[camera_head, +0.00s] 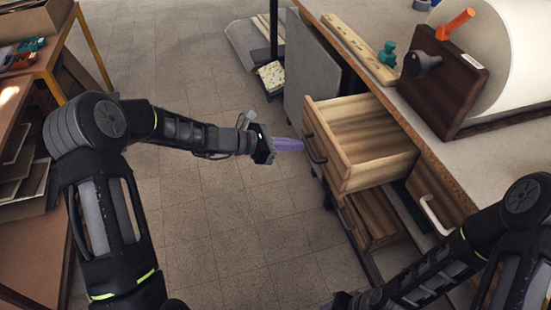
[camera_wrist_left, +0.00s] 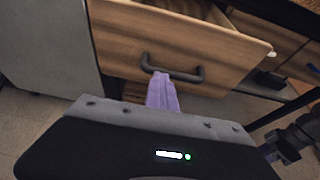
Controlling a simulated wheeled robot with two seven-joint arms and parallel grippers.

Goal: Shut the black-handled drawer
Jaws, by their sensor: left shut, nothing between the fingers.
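The wooden drawer (camera_head: 345,173) with the black handle (camera_head: 316,151) is pulled out from under the bench, and its empty inside shows. My left gripper (camera_head: 302,145) has shut purple fingers, and their tips are at the black handle. In the left wrist view the purple fingers (camera_wrist_left: 161,78) reach the left part of the black handle (camera_wrist_left: 172,70) on the drawer front (camera_wrist_left: 170,40). I cannot tell whether they touch it. My right arm shows at the lower right of the head view, but I cannot make out its fingers.
A lower drawer (camera_head: 372,218) stands partly out beneath. A drawer with a white handle (camera_head: 432,213) is at the right. The bench top (camera_head: 430,130) carries a dark wooden block (camera_head: 445,85) and a white roll (camera_head: 500,60). Clear floor (camera_head: 200,210) lies left of the drawers.

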